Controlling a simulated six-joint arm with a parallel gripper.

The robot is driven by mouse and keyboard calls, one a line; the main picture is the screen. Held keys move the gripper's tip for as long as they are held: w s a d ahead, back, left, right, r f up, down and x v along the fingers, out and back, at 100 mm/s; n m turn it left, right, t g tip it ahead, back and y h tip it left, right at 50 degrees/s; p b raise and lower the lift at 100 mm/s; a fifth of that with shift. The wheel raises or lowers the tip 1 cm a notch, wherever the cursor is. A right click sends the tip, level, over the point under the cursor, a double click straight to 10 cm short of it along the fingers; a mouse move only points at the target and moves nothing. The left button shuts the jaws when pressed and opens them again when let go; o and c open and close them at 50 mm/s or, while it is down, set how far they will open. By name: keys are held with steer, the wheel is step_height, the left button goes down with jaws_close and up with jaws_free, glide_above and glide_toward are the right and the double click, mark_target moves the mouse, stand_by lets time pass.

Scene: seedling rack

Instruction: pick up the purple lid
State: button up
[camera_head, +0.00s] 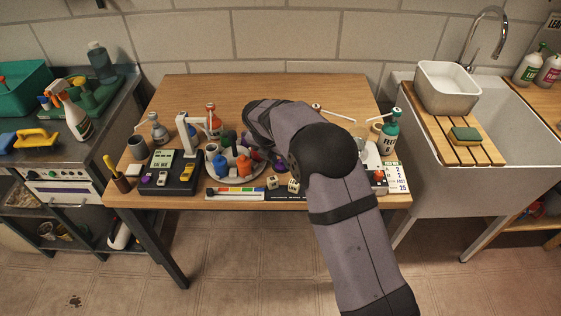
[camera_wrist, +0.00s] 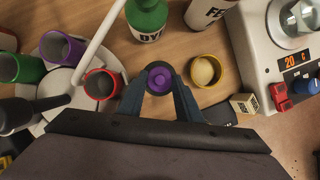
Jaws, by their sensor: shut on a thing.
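The purple lid (camera_wrist: 160,79) is a small round disc with a raised middle and a dark rim. In the wrist view it sits between the tips of my gripper (camera_wrist: 161,82), which is shut on it. A wooden surface shows around and beyond the lid; I cannot tell whether the lid touches it. In the head view my arm hides my gripper, and I cannot pick out the held lid.
Close left is a red-rimmed cup (camera_wrist: 104,85) beside a purple cup (camera_wrist: 62,48) on a round stand. A green bottle (camera_wrist: 146,17) stands beyond the lid. A yellow-rimmed dish (camera_wrist: 209,71) and a die (camera_wrist: 243,103) lie to the right, near a white appliance (camera_wrist: 265,45).

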mark_target(280, 166)
step_height(280, 166, up, 10)
steer(key=w+a+r+n+p, duration=0.1)
steer(key=w+p, duration=0.1)
steer(key=p, duration=0.3)
steer(key=w+a+r+n+y+p, duration=0.1)
steer(key=w+r+p, duration=0.1)
steer(key=p, duration=0.4)
steer(key=w+a+r+n+y+p, duration=0.1)
steer(key=w+p, duration=0.1)
steer(key=p, duration=0.4)
steer(key=shift+w+r+n, duration=0.2)
steer(key=shift+r+n, duration=0.1)
steer(key=shift+n, duration=0.1)
steer(key=shift+n+y, duration=0.4)
steer(key=shift+n, duration=0.5)
steer(key=a, duration=0.1)
steer(key=w+a+f, duration=0.1)
steer(key=a, duration=0.3)
steer(key=shift+w+a+f+p, duration=0.25)
steer(key=shift+f+p, duration=0.05)
steer(key=shift+p, duration=0.05)
steer(key=shift+w+a, duration=0.1)
steer(key=shift+a, duration=0.7)
steer(key=shift+f, duration=0.2)
